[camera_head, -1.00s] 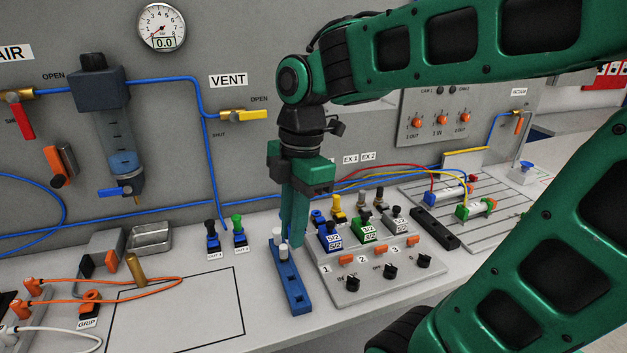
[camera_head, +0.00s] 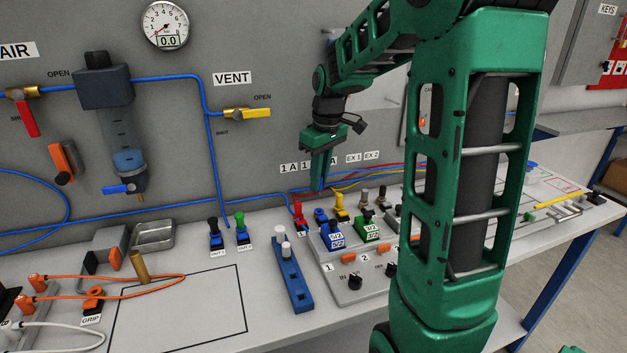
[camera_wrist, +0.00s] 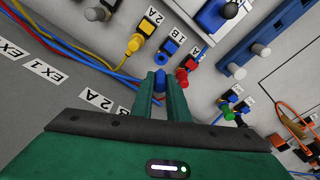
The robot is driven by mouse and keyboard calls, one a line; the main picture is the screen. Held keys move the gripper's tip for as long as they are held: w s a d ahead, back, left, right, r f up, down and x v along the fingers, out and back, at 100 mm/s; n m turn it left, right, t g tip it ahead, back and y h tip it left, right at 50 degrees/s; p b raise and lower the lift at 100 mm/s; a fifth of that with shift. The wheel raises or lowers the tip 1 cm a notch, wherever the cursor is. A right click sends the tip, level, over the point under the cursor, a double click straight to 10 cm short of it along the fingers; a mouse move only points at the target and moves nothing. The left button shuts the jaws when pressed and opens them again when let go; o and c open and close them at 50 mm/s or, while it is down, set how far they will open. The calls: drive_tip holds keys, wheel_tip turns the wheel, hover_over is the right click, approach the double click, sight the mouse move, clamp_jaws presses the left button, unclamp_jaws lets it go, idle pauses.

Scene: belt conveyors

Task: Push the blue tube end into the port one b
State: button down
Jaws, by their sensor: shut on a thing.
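My gripper (camera_head: 319,187) is shut on the blue tube end (camera_wrist: 159,81), which shows between its fingertips in the wrist view. In the head view the gripper points down behind the row of ports. A blue port (camera_wrist: 170,47) lies just ahead of the fingertips in the wrist view, and a small gap seems to part them. A "1B" label (camera_wrist: 164,62) is beside it. The blue port also shows in the head view (camera_head: 320,215), between a red plugged port (camera_head: 298,213) and a yellow one (camera_head: 340,208). The exact height of the tube end cannot be told.
Red, blue and yellow tubes (camera_wrist: 100,62) run close beside my gripper along the wall. The valve panel (camera_head: 350,293) with knobs stands in front of the ports. A blue block with white pegs (camera_head: 293,280) is left of it.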

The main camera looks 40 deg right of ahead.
drive_tip(key=shift+f, duration=2.15)
drive_tip(key=shift+s, duration=0.15)
drive_tip(key=shift+f, duration=1.2)
idle(2.2)
drive_tip(key=c, duration=1.2)
unclamp_jaws()
drive_tip(key=shift+r, duration=3.55)
